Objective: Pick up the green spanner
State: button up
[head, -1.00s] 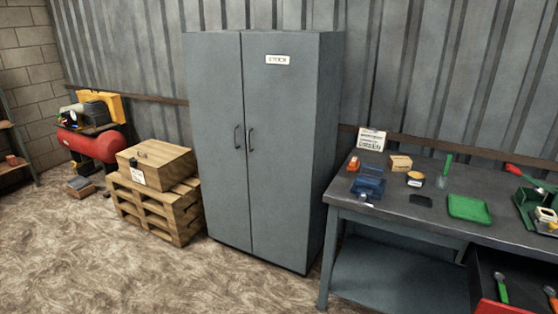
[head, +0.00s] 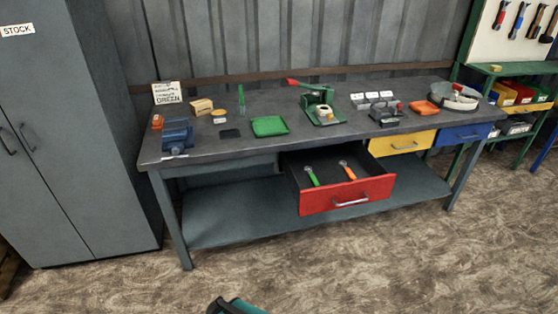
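The green spanner (head: 312,176) lies in the open red drawer (head: 345,196) under the workbench, on the drawer's left side. An orange-handled spanner (head: 347,170) lies to its right in the same drawer. A dark and teal part at the bottom edge of the head view looks like part of my arm. My gripper's fingertips cannot be made out, and nothing of mine is near the drawer.
The workbench (head: 225,150) carries a blue vice (head: 177,134), a green tray (head: 269,126), a green press (head: 321,103) and an orange tray (head: 425,108). The yellow drawer (head: 402,143) and blue drawer (head: 462,134) are shut. A grey cabinet (head: 75,120) stands left. The floor in front is clear.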

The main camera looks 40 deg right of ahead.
aim_at(308, 169)
jog(key=u, duration=1.3)
jog(key=k, duration=0.15)
jog(key=z, duration=3.35)
jog(key=k, duration=0.6)
jog(key=u, duration=0.2)
jog(key=i, duration=0.6)
